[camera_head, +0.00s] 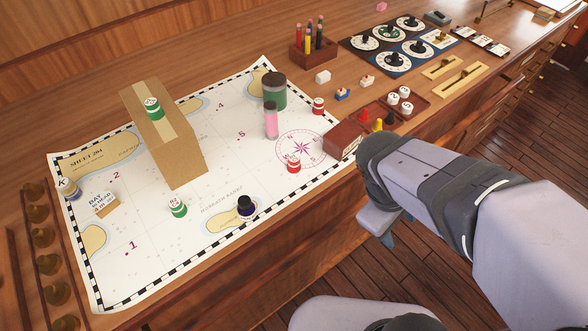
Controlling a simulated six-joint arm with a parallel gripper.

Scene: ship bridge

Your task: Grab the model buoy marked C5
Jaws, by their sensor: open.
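Several small model buoys with white tops stand on and around the paper chart (200,250). One green buoy (153,109) sits on top of a tall cardboard box (170,145). Another green buoy (178,210) stands on the chart in front of the box. A red buoy (293,167) stands by the pink compass rose, and a second red buoy (318,108) stands farther back at the chart's edge. Their markings are too small to read surely, so I cannot tell which is C5. My gripper (386,238) is open, right of the chart, largely hidden by my arm.
A green jar (275,92), a pink bottle (271,122) and an ink bottle (246,208) stand on the chart. Brass knobs (57,292) line the left.

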